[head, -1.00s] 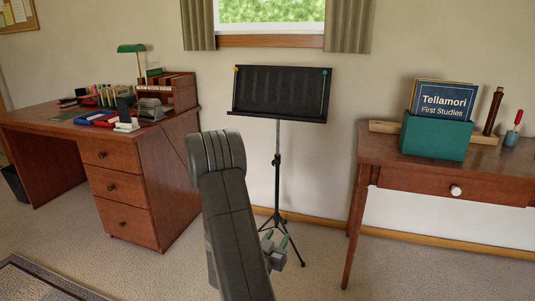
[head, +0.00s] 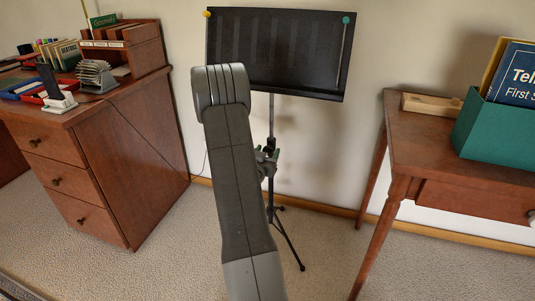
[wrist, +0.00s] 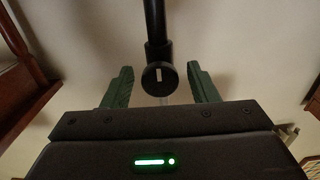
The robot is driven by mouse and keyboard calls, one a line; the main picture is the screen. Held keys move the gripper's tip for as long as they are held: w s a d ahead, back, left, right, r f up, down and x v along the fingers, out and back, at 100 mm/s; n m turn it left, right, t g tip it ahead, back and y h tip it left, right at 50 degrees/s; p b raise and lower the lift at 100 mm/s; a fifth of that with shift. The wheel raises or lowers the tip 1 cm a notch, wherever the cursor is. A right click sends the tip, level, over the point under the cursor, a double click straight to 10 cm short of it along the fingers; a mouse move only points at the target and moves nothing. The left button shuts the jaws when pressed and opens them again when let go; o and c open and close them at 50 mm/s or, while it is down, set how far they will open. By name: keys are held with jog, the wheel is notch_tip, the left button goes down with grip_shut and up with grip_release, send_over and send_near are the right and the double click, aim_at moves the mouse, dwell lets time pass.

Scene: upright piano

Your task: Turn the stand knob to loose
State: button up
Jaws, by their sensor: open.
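The black music stand (head: 275,55) stands against the wall in the head view, its pole (head: 271,115) running down behind my arm. In the wrist view the stand's round black knob (wrist: 158,77) is on the pole (wrist: 155,25), with a pale, upright mark on its face. My gripper (wrist: 160,69) is open, its green fingers apart on either side of the knob and not visibly touching it. In the head view my gripper (head: 266,156) is at the pole, partly hidden by my arm. I cannot make out the knob there.
A wooden desk (head: 110,170) stands on the left. A wooden table (head: 430,145) with a teal box (head: 495,130) stands on the right. The stand's tripod legs (head: 290,240) spread on the carpet. Bare carpet (head: 335,255) lies between stand and table.

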jog(key=shift+w+d, duration=0.1)
jog(key=shift+w, duration=0.3)
jog(key=shift+c, duration=0.4)
jog(key=c, duration=0.8)
jog(key=shift+n, duration=0.8)
jog(key=shift+c, duration=0.2)
jog(key=o, duration=0.9)
